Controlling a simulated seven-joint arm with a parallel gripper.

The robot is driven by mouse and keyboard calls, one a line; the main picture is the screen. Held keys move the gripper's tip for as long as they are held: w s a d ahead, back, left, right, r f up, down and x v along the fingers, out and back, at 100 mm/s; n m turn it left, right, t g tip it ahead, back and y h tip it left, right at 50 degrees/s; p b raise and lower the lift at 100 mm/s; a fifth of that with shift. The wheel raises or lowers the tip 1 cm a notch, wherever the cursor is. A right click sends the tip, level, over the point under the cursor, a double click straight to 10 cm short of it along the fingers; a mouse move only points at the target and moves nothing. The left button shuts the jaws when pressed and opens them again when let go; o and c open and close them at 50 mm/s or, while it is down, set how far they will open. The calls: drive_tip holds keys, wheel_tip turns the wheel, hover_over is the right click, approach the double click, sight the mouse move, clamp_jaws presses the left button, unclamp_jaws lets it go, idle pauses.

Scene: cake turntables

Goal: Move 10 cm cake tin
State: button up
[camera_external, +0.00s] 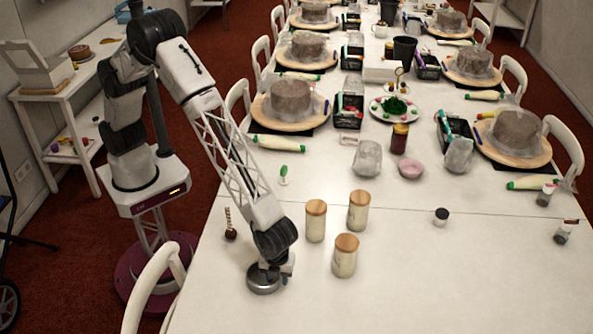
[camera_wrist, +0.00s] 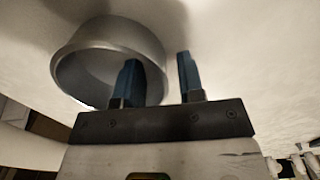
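The cake tin (camera_external: 262,283) is a small round grey metal tin near the front left of the white table, under my gripper (camera_external: 277,268). In the wrist view the tin (camera_wrist: 85,45) shows its open, hollow side. My gripper (camera_wrist: 158,62) has two blue fingers spread apart. One finger overlaps the tin's opening and the other is just outside its right wall, so the wall lies between them. A gap shows between the fingers and the wall. I cannot tell for sure whether the tin rests flat on the table.
Several jars with wooden lids, such as the nearest jar (camera_external: 345,256), stand just right of my gripper. A white chair (camera_external: 152,285) is at the left table edge. The front right of the table is mostly clear. Cake turntables (camera_external: 262,118) stand farther back.

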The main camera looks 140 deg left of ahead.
wheel_tip(320, 180, up, 8)
idle(0.8)
idle(0.3)
